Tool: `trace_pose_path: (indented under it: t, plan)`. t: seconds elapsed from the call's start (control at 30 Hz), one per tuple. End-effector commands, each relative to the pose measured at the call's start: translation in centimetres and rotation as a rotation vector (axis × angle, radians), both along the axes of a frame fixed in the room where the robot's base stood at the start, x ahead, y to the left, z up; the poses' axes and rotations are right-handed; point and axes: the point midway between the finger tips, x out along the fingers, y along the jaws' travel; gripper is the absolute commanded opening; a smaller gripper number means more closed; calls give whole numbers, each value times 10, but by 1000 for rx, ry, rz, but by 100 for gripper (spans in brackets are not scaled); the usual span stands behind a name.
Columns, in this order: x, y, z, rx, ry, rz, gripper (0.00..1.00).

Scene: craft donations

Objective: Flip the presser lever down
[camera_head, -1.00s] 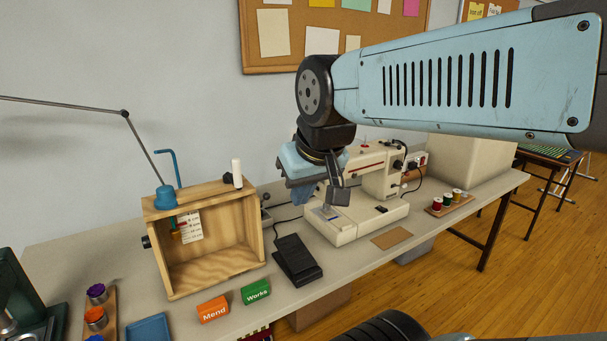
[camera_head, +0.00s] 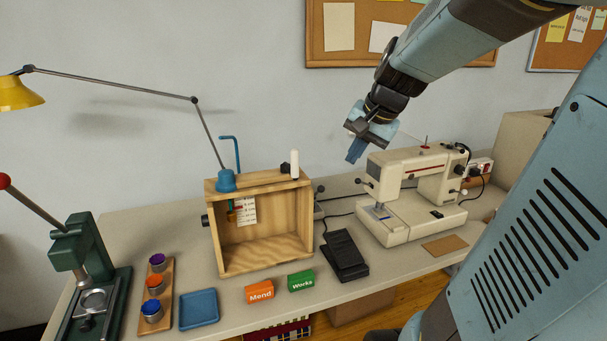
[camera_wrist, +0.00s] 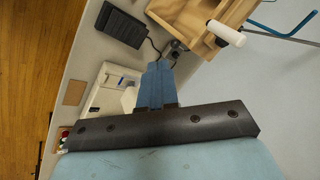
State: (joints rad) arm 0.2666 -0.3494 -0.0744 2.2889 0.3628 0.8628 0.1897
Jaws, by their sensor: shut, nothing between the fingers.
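The cream sewing machine (camera_head: 425,180) stands on the table at the right of the head view. A thin lever with a small dark knob (camera_head: 359,181) sticks out left from its head and looks like the presser lever; its exact setting is too small to tell. My gripper (camera_head: 354,153) is shut and empty, in the air above and left of the machine head, apart from the lever. In the wrist view its blue fingers (camera_wrist: 154,70) are together, with part of the machine (camera_wrist: 112,92) beside them. The lever cannot be made out there.
A wooden box (camera_head: 262,225) with a white spool on top stands left of the machine. A black foot pedal (camera_head: 345,255) lies between them. Orange and green blocks (camera_head: 260,292), a blue tray (camera_head: 198,309) and a green press (camera_head: 82,265) are further left. Space above the table is free.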

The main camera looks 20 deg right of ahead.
Motion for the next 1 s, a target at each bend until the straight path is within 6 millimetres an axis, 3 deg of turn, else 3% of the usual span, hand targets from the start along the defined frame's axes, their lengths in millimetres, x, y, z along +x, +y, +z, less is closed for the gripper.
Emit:
trace_pose_path:
  t: [0.3, 0.5, 0.6, 0.73, 1.0]
  plan:
    - [79, -92, -26, 278, 39, -423, 0]
    - [109, -149, -46, 412, 45, -638, 0]
    - [117, -168, -53, 455, 45, -705, 0]
    - [122, -181, -58, 483, 45, -751, 0]
    - [123, -182, -59, 488, 43, -759, 0]
